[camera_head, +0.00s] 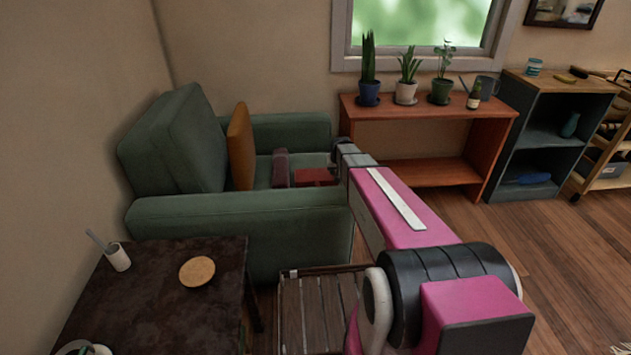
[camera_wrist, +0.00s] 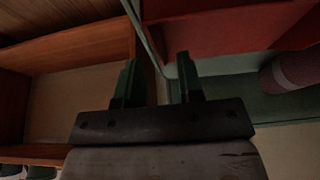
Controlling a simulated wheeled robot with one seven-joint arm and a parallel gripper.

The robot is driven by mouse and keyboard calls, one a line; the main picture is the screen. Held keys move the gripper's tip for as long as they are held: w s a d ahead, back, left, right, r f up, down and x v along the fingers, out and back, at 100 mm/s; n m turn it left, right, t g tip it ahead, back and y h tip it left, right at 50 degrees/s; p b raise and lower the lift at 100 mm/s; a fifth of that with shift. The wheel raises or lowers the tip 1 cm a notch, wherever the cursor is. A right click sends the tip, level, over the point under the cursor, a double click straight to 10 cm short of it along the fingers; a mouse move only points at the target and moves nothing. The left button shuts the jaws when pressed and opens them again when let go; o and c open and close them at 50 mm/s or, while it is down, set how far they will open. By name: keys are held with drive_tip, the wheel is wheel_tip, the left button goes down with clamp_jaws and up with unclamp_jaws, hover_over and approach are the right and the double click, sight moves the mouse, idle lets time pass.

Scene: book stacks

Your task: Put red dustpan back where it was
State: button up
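The red dustpan (camera_head: 315,177) appears as a flat red shape on the seat of the green armchair (camera_head: 235,215), partly hidden by my arm. In the wrist view a large red surface (camera_wrist: 230,28), which looks like the dustpan, fills the upper right beyond the fingers.
A dark purplish roll (camera_head: 280,167) and an orange cushion (camera_head: 240,147) are on the armchair. A reddish wooden shelf (camera_head: 430,172) with potted plants stands right of it. A dark table (camera_head: 150,300) and a slatted wooden piece (camera_head: 318,315) are in front. The floor at right is clear.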

drive_tip(key=x, duration=0.4)
drive_tip(key=shift+w+d+r, duration=0.1)
drive_tip(key=shift+f, duration=0.25)
drive_tip(key=shift+f, duration=0.25)
idle(0.3)
clamp_jaws()
